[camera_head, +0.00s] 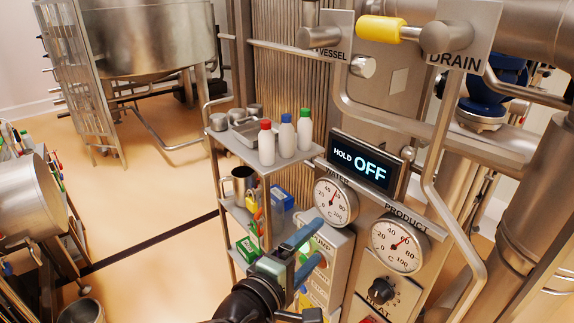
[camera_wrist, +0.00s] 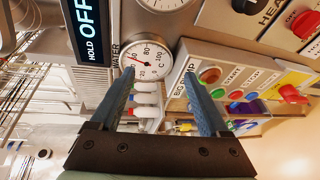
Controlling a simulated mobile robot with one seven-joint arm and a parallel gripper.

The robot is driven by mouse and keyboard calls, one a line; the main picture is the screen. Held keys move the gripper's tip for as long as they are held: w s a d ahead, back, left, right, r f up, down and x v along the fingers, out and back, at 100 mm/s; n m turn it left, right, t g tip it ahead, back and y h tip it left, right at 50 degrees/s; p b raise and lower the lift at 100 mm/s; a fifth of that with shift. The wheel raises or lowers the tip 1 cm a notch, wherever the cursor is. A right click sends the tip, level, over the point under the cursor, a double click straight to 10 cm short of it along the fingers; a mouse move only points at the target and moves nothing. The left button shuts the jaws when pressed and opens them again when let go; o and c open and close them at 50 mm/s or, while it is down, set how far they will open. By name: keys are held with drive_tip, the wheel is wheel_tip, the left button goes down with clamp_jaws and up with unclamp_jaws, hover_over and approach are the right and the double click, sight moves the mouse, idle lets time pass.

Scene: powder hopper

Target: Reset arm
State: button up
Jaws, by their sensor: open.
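My gripper (camera_head: 306,252) is in front of the control panel in the head view, low and centre. In the wrist view its two blue fingers (camera_wrist: 160,82) stand apart with nothing between them. Beyond them are the water gauge (camera_wrist: 148,60) and the big pump box (camera_wrist: 236,88) with coloured buttons. In the head view the water gauge (camera_head: 336,202) is above and right of my gripper, and the pump box (camera_head: 328,262) is partly hidden behind it. The display (camera_head: 362,163) reads HOLD OFF. I cannot tell whether a finger touches the box.
A steel shelf cart (camera_head: 228,148) with white bottles (camera_head: 286,138) stands behind my gripper. The product gauge (camera_head: 400,245), heat knob (camera_head: 381,291) and a bent pipe (camera_head: 440,190) are to the right. Open floor (camera_head: 150,190) lies to the left.

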wheel_tip(320, 180, up, 14)
drive_tip(key=w+a+m+t+y, duration=0.1)
drive_tip(key=m+t+y, duration=0.2)
drive_tip(key=m+t, duration=0.15)
drive_tip(key=s+a+r+m+t+y, duration=0.1)
drive_tip(key=s+r+m+t+y, duration=0.1)
drive_tip(key=s+r, duration=0.3)
drive_tip(key=s+a+r+m+t+y, duration=0.1)
drive_tip(key=s+r+m+t+y, duration=0.1)
drive_tip(key=r, duration=1)
drive_tip(key=s+a+r+m+t+y, duration=0.1)
drive_tip(key=s+r+m+t+y, duration=0.1)
drive_tip(key=s+r+t, duration=0.3)
drive_tip(key=s+r+m, duration=0.1)
drive_tip(key=s+r, duration=0.2)
drive_tip(key=r, duration=0.1)
drive_tip(key=shift+s+r+m+t, duration=0.25)
drive_tip(key=shift+r+m+t, duration=0.1)
